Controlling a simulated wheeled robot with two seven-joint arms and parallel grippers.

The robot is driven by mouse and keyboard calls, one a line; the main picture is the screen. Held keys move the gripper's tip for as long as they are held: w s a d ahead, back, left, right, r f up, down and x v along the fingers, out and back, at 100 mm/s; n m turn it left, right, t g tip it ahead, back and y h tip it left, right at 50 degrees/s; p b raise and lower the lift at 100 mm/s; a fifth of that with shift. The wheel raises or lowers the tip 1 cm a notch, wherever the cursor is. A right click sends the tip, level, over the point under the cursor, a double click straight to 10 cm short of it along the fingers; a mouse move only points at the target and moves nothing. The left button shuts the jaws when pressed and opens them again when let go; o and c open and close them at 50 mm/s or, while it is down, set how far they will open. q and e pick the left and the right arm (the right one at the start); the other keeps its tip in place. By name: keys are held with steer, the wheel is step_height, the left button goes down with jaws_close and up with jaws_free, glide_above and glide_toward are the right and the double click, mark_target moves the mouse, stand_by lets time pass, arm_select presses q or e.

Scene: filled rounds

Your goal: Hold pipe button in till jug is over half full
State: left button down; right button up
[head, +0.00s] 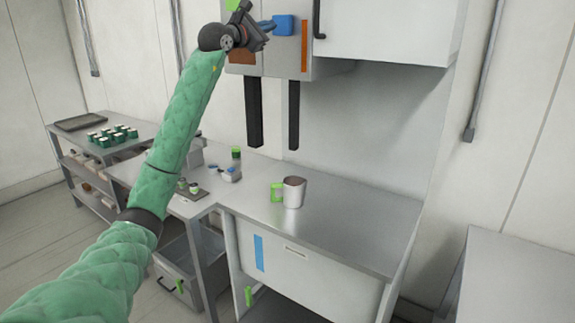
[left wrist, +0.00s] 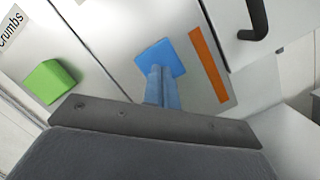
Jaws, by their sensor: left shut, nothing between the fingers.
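My left gripper (head: 266,25) is raised at the wall unit, its blue fingers shut and empty. In the left wrist view the fingertips (left wrist: 160,85) point at a blue square button (left wrist: 160,57) and overlap its lower part; I cannot tell whether they press it. The blue button also shows in the head view (head: 284,25). Two dark pipes hang from the unit, a left one (head: 253,112) and a right one (head: 293,115). A pale jug (head: 293,193) with a green handle (head: 277,191) stands upright on the counter, below the right pipe in the picture. No stream shows; its fill level is unclear. My right gripper is out of view.
A green button (left wrist: 48,82) sits left of the blue one, under a "crumbs" label. An orange strip (left wrist: 209,65) is to its right. The metal counter (head: 345,225) is clear right of the jug. Small jars (head: 112,135) stand on a table at the left.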

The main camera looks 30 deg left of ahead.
arm_select(q)
steer(key=v, duration=0.1)
steer(key=b+v, duration=0.1)
steer(key=v, duration=0.1)
steer(key=shift+s+d+r+b, duration=0.1)
steer(key=shift+s+r+b, duration=0.05)
steer(key=shift+r+b, duration=0.15)
steer(key=shift+f, duration=0.1)
stand_by(0.3)
